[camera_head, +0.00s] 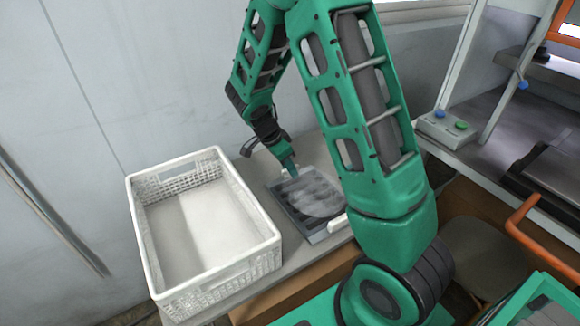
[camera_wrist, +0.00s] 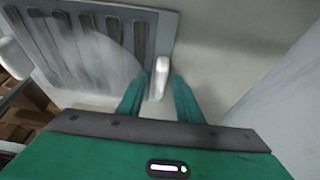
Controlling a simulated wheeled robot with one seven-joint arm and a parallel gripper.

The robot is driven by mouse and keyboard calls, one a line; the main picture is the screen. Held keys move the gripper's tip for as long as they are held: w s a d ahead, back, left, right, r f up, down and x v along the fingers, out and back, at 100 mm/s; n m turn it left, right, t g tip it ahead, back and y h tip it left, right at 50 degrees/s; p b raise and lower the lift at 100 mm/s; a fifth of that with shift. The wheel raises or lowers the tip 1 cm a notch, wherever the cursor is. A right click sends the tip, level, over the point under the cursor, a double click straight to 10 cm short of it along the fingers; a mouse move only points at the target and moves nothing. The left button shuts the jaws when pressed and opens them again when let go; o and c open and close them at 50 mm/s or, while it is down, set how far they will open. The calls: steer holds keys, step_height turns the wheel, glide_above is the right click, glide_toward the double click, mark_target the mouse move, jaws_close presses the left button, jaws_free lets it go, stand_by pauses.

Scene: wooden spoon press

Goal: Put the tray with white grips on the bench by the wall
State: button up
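The tray with white grips (camera_head: 333,228) lies on the grey bench (camera_head: 262,166) by the wall, right of the white crate. It is dark grey with several long darker slots, and a pale round patch covers part of it. In the wrist view the tray (camera_wrist: 60,62) fills the upper left. My gripper (camera_head: 291,168) is at the tray's wall-side end. In the wrist view its two fingers (camera_wrist: 160,88) stand on either side of one white grip (camera_wrist: 161,80), with a gap visible around it. The other white grip (camera_wrist: 14,58) is at the left edge.
A white perforated crate (camera_head: 262,262), apparently empty, stands on the bench at left. The wall (camera_head: 110,80) is close behind. At right is a machine table with a button box (camera_head: 445,126) and an orange rail (camera_head: 520,225). My arm crosses the middle and hides part of the bench.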

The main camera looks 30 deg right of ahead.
steer(key=v, duration=1.2)
steer(key=s+d+r+n+y, duration=0.1)
steer(key=s+d+r+n, duration=0.25)
steer(key=s, duration=0.45)
steer(key=s+d+r+n+y, duration=0.1)
steer(key=s+d+r+n, duration=0.15)
steer(key=s+d, duration=0.35)
steer(key=s+r+n+y, duration=0.1)
steer(key=s+n, duration=0.4)
steer(key=s, duration=1.2)
steer(key=shift+s+a+y, duration=0.25)
steer(key=shift+y, duration=0.55)
steer(key=shift+r, duration=0.1)
steer(key=shift+w+d+f, duration=0.1)
steer(key=shift+w+f, duration=0.15)
steer(key=shift+w, duration=0.35)
